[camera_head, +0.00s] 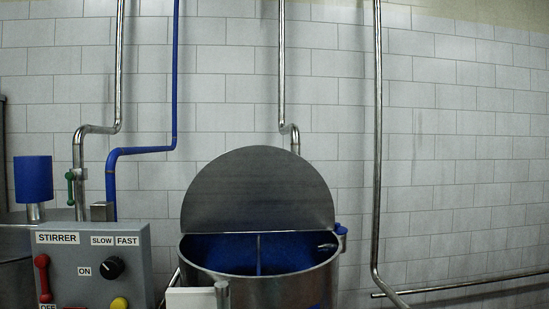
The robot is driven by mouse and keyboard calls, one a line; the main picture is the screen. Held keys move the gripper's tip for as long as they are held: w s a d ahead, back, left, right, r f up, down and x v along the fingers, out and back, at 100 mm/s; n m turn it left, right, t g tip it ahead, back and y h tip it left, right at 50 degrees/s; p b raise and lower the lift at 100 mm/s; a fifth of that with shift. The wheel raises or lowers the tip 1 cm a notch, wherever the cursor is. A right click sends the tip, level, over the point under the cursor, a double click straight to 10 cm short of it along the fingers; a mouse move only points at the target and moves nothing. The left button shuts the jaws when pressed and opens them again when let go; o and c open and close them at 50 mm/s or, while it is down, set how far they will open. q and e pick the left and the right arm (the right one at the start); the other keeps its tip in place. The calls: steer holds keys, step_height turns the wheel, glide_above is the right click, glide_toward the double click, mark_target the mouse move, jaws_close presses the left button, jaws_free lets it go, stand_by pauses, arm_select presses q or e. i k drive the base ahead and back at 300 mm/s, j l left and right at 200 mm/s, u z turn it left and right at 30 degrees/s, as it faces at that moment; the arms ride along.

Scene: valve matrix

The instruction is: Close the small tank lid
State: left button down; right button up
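The small tank (310,285) stands at the lower middle of the head view. It is a round metal tank with a blue inside and a thin upright rod in it. Its lid (258,190) is a grey half disc standing upright along the middle of the tank's top. The front half of the tank's mouth is open. Neither of my grippers shows in this view.
A grey stirrer control box (95,265) with a black knob, a red handle and a yellow button stands left of the tank. A blue cylinder (33,179) is at the far left. Metal pipes (377,150) and a blue pipe (174,80) run along the tiled wall.

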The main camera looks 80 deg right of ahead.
mark_target(258, 190)
steer(key=z, duration=1.6)
